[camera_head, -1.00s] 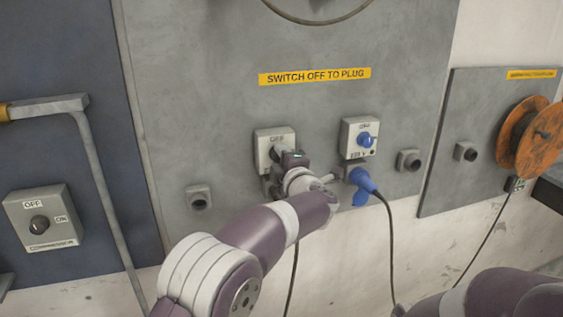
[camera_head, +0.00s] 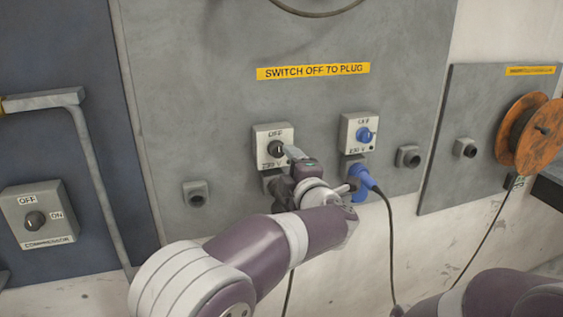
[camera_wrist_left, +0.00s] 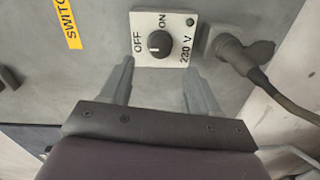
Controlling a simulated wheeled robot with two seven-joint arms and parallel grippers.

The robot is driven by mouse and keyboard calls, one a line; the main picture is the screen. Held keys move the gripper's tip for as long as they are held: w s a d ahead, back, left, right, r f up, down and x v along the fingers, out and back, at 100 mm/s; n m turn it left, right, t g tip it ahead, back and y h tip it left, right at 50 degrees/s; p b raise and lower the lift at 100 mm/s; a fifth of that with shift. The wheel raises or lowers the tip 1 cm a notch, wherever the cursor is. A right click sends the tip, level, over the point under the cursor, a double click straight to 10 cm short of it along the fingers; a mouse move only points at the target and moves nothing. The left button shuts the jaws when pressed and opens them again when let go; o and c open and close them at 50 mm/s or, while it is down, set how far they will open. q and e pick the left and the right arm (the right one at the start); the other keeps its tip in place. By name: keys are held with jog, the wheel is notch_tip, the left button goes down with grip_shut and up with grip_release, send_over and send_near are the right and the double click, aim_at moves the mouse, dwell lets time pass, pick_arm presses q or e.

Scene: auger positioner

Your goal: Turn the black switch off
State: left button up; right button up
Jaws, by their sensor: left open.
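The black switch (camera_head: 276,149) is a round knob on a pale box marked OFF, ON and 230 V. In the left wrist view the knob (camera_wrist_left: 158,44) has a white mark on its side toward the OFF label. My left gripper (camera_wrist_left: 159,68) is open, its two fingers apart below the knob in that view, with nothing between them. In the head view the left gripper (camera_head: 296,158) is just in front of the box's lower right and hides part of it. Contact with the knob does not show. My right gripper is out of view.
A blue switch (camera_head: 364,135) stands to the right, with a blue plug (camera_head: 362,180) and hanging cable below it. A compressor switch (camera_head: 36,220) is at far left. An orange reel (camera_head: 528,135) is at far right. A yellow label (camera_head: 313,71) is above.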

pick_arm(q)
jog(key=v, duration=0.5)
jog(key=shift+s+d+b, duration=0.1)
jog(key=shift+s+b, duration=0.2)
jog(key=shift+s, duration=0.05)
jog(key=s+d+f+m+g+h, duration=0.1)
jog(key=d+f+m+h, duration=0.5)
jog(key=d+m+h, duration=0.3)
jog(key=s+a+f+m+g+h+p, duration=0.1)
jog(key=s+a+f+m+g+p, duration=0.1)
jog(key=s+f+m+g, duration=0.4)
jog(key=s+a+f+m+g+y+p, duration=0.1)
jog(key=s+a+f+m+g, duration=0.1)
jog(key=s+a+f+m, duration=0.3)
jog(key=s+a+f+m+g+y+p, duration=0.1)
jog(key=s+a+f+g, duration=0.25)
jog(key=a, duration=0.35)
jog(key=s+a+g+y+p, duration=0.1)
jog(key=s+a, duration=0.4)
jog(key=a, duration=0.3)
jog(key=s+a+g+y+p, duration=0.1)
jog(key=s+a+g+p, duration=0.1)
jog(key=s+a, duration=0.3)
jog(key=a, duration=0.4)
jog(key=shift+f+n+y, duration=0.2)
jog(key=shift+n+y, duration=0.1)
jog(key=shift+n, duration=0.1)
